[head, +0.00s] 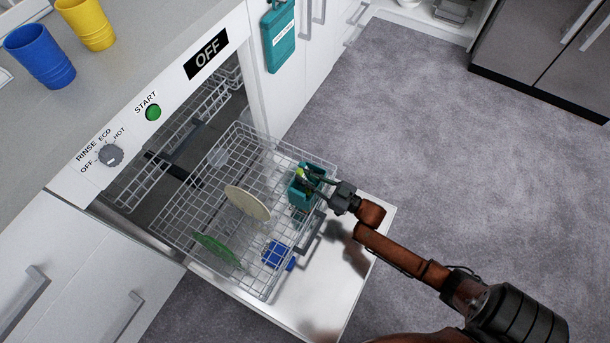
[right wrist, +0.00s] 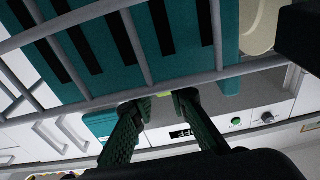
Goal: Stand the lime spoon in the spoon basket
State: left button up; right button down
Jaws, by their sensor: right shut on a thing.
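The teal spoon basket (head: 297,197) stands in the right corner of the pulled-out lower dishwasher rack. In the right wrist view its slotted teal wall (right wrist: 185,45) is close, behind the rack wires. My right gripper (head: 322,180) is beside the basket's upper right side, shut on the lime spoon (head: 300,172). The spoon's lime end shows over the basket's top in the head view. A small lime bit (right wrist: 164,94) shows between the fingertips in the right wrist view. Most of the spoon is hidden, so I cannot tell whether it is inside the basket. My left gripper is not in view.
The lower rack (head: 180,215) holds a cream plate (head: 248,203), a green plate (head: 216,249) and a blue item (head: 277,255). The open dishwasher door (head: 325,290) lies below it. Blue (head: 40,57) and yellow (head: 88,24) cups stand on the counter. The grey floor at right is clear.

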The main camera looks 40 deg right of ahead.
jog(key=c, duration=1.8)
grip_release()
jog(key=shift+o, duration=0.2)
jog(key=shift+s+d+f, duration=0.1)
jog(key=shift+s, duration=0.1)
jog(key=v, duration=1.1)
jog(key=shift+s, duration=0.3)
